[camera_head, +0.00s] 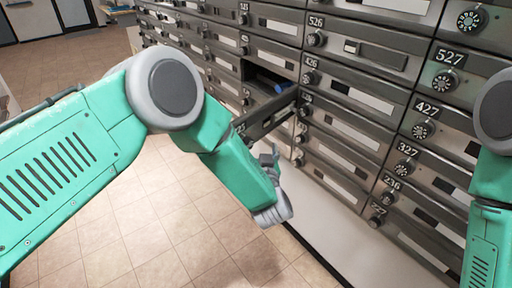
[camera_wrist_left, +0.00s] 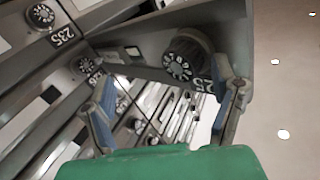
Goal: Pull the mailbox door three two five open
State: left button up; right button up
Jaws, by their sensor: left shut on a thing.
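Mailbox door 325 (camera_head: 268,118) is swung out from the wall of boxes, and its open compartment (camera_head: 268,77) shows something blue inside. My left gripper (camera_head: 270,160) is at the outer end of this door, which partly hides its number. In the left wrist view, the door (camera_wrist_left: 140,66) with its round dial (camera_wrist_left: 185,57) fills the space between and beyond the two blue-padded fingers (camera_wrist_left: 166,105). The left gripper is shut on the door; the exact contact is hard to see. My right gripper is out of view; only part of the right arm shows.
Rows of closed grey mailbox doors (camera_head: 345,133) with dials and number plates surround the open one. Door 426 (camera_head: 347,92) is to its right. Tiled floor (camera_head: 185,215) lies clear below and left of the wall.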

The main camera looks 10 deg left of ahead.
pick_arm(q)
jog(key=v, duration=1.2)
jog(key=shift+w, duration=0.1)
jog(key=s+a+f+m+g+h, duration=0.2)
jog(key=s+a+f+g+h, duration=0.15)
jog(key=s+a+f, duration=0.35)
jog(key=s+a+f+m+g+h, duration=0.1)
jog(key=s+a+f+g+h, duration=0.1)
jog(key=s+a+f+g, duration=0.7)
jog(key=s+a+g, duration=0.1)
jog(key=s, duration=0.6)
jog(key=s+a+f+n+g, duration=0.1)
jog(key=s+a+f+g, duration=0.1)
jog(key=s, duration=0.7)
jog(key=a+g, duration=0.1)
jog(key=a, duration=0.1)
jog(key=shift+a+f, duration=0.3)
jog(key=shift+a, duration=0.1)
